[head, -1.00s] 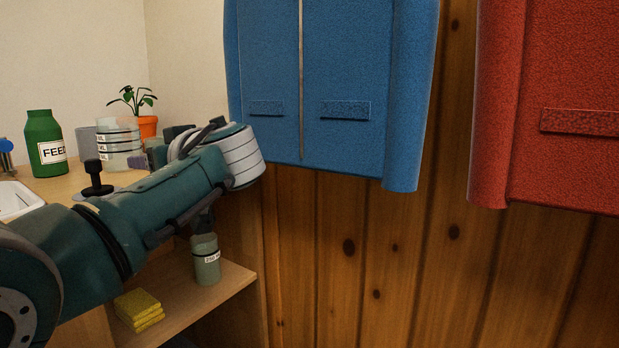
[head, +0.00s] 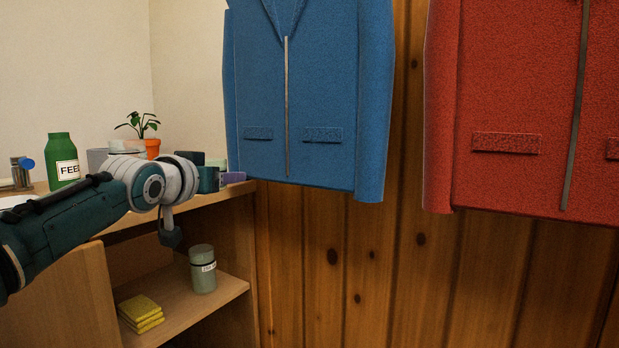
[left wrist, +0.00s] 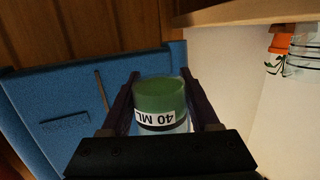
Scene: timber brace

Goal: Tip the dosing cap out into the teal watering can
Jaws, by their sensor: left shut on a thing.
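The dosing cap (left wrist: 160,97) is a small cup with a green part, a dark band and a "40 ML" label that reads upside down in the left wrist view. My left gripper (left wrist: 160,78) is shut on it, one finger on each side. I cannot make out the teal watering can in either view. My right gripper is not in view.
A green FEED bottle (head: 62,158) and a potted plant (head: 153,147) stand on the counter. The lower shelf (head: 180,305) holds a lidded grey-green jar (head: 203,270) and yellow sponges (head: 140,312). Blue (head: 310,110) and red (head: 500,110) jackets hang on the right.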

